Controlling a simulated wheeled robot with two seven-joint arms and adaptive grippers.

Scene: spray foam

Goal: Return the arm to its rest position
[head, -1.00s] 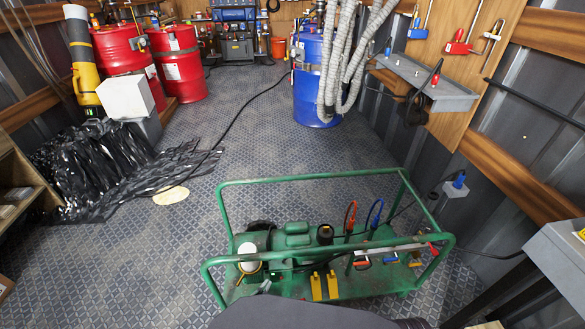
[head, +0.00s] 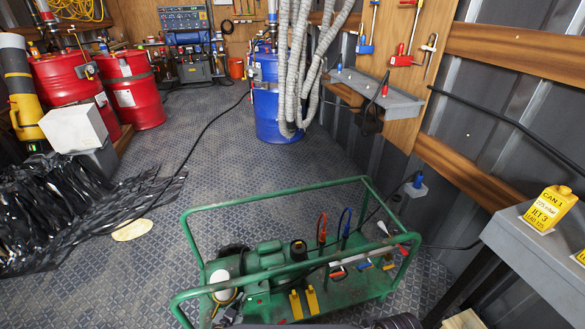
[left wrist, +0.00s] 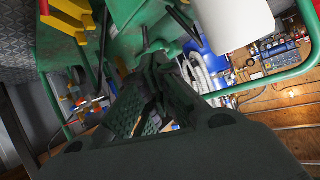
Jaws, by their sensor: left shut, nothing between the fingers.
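My left gripper (left wrist: 150,98) shows in the left wrist view, its dark fingers with ridged pads close together and nothing held. The green pump frame (head: 275,194) stands on the floor at the bottom middle of the head view. It also shows close around the gripper in the left wrist view (left wrist: 60,105); I cannot tell whether they touch. In the head view only a dark piece of my own arm shows at the bottom edge. My right gripper is in neither view.
A blue drum (head: 270,105) with hoses is at the back, red drums (head: 132,90) and black strips (head: 60,205) at the left. The patterned floor (head: 225,150) behind the frame is mostly clear.

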